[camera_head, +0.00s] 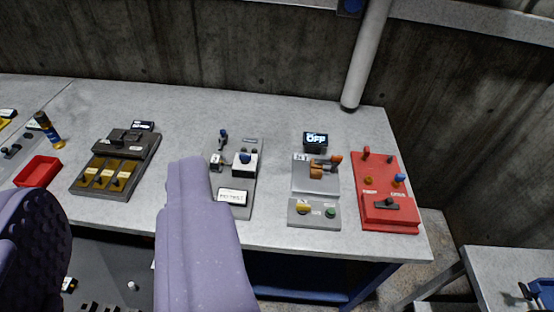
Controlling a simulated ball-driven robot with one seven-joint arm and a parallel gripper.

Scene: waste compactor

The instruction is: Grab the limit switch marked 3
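I cannot make out a limit switch marked 3; any markings on the small parts are too small to read. A grey panel (240,205) with blue-topped levers and a white label stands mid-table, partly hidden by my gripper. To its right, another grey panel (301,180) carries orange levers under a small display (316,139) reading "OFF". A red panel (403,219) with blue and red knobs is at the right end.
The grey table (280,115) runs along a concrete wall. On its left are a dark panel with yellow switches (104,172), a red tray (38,172) and a small dark-and-yellow bottle (48,130). A pipe (362,60) stands behind. Another table (505,285) is at lower right.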

